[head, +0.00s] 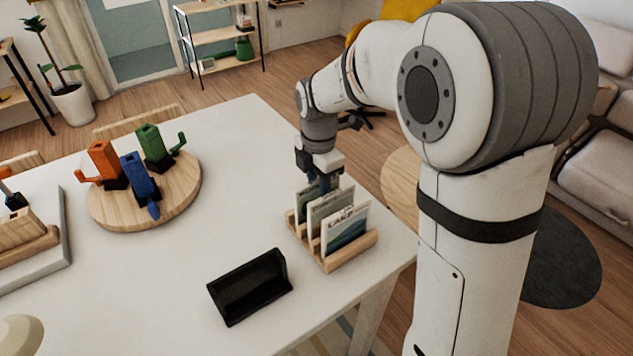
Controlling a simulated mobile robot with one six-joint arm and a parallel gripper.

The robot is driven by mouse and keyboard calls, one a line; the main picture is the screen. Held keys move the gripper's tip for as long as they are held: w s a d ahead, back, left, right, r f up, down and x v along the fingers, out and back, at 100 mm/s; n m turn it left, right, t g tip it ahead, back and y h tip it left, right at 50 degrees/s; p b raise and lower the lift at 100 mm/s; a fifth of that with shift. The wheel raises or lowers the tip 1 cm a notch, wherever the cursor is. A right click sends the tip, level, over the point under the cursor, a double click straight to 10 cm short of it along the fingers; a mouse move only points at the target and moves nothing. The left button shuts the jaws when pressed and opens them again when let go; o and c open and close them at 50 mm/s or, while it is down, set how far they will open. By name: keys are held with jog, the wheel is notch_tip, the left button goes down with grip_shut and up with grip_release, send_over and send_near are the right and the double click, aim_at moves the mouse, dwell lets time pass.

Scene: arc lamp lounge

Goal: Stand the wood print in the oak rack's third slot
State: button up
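The oak rack (334,261) stands near the right edge of the white table. Upright prints stand in or just above it. The front one is a lake print (345,231) with the word LAKE on it. Behind it is a pale print with a green picture (329,207), and a darker print (307,200) shows in part at the back left. I cannot read which is the wood print. My gripper (325,184) points down at the rear prints, its fingertips largely hidden by them. Whether it grips one of them is unclear.
A black open holder (250,288) lies in front of the rack. A tray (55,262) with wooden pieces sits at the far left. The table's middle is clear.

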notch_tip(320, 180, up, 12)
jog(key=s+d+f+m+t, duration=0.1)
jog(key=s+d+f+m, duration=0.2)
jog(key=s+d+m, duration=0.4)
jog(key=s+d+f+m+t, duration=0.2)
jog(key=s+d+m, duration=0.5)
jog(key=s+m, duration=0.5)
jog(key=f+m, duration=0.1)
jog(key=m, duration=0.4)
jog(key=shift+s+f+m, duration=0.2)
jog(key=shift+f+m, duration=0.05)
jog(key=shift+m, duration=0.15)
jog(key=shift+w, duration=0.1)
dwell(1.7)
